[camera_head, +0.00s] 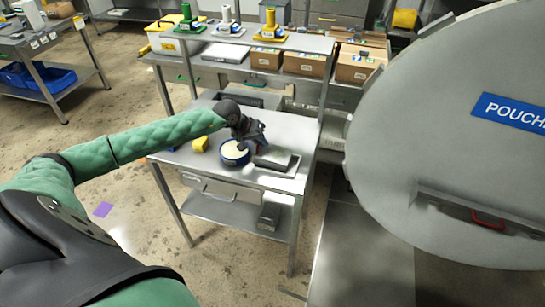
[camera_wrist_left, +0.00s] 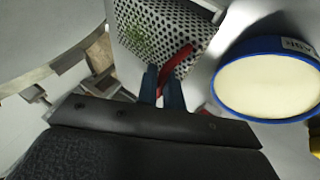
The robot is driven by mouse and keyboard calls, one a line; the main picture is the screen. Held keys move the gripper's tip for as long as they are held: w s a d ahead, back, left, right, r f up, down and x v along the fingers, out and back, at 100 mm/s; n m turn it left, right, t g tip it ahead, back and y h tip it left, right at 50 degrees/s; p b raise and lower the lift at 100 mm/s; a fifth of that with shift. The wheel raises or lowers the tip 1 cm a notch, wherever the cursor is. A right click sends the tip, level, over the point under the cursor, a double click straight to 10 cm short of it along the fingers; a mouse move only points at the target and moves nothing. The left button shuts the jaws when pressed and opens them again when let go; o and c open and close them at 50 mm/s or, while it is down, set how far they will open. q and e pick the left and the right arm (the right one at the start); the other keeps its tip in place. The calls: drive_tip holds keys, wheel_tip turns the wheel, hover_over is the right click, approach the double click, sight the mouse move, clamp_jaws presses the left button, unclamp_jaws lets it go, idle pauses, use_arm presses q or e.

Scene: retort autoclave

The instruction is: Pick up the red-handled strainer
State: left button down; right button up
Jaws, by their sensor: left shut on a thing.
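The strainer (camera_wrist_left: 185,22) is a perforated metal basket with a red handle (camera_wrist_left: 176,60), and some green bits lie inside it. My left gripper (camera_wrist_left: 163,90) has its blue fingertips shut on the red handle. In the head view my left gripper (camera_head: 257,143) is low over the metal table (camera_head: 195,165), and a grey basket (camera_head: 277,159) just to its right appears to be the strainer. I cannot tell whether it touches the table. My right gripper is out of view.
A blue-rimmed tub with a cream top (camera_head: 234,153) stands close beside the strainer. A yellow item (camera_head: 200,144) lies to its left. A shelf with cardboard boxes (camera_head: 303,64) is behind. A large round autoclave door (camera_head: 440,130) stands at the right.

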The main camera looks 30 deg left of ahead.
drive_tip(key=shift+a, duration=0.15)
use_arm(q)
drive_tip(key=shift+r, duration=0.15)
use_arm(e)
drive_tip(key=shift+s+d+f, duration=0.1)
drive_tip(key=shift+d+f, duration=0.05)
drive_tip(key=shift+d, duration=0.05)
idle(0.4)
use_arm(q)
drive_tip(key=r+b, duration=0.1)
drive_tip(key=r, duration=0.1)
drive_tip(key=r+b, duration=0.2)
drive_tip(key=shift+d, duration=0.4)
drive_tip(key=d+r+b, duration=0.4)
drive_tip(key=d+r, duration=0.2)
drive_tip(key=d, duration=0.4)
drive_tip(key=shift+w+d+r+b, duration=0.2)
drive_tip(key=shift+d+r+b, duration=0.2)
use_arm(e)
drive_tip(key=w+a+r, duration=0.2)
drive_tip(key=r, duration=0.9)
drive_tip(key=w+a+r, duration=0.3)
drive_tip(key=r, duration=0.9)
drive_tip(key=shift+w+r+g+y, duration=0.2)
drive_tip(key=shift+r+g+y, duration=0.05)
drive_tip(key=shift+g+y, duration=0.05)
use_arm(q)
drive_tip(key=shift+r, duration=0.1)
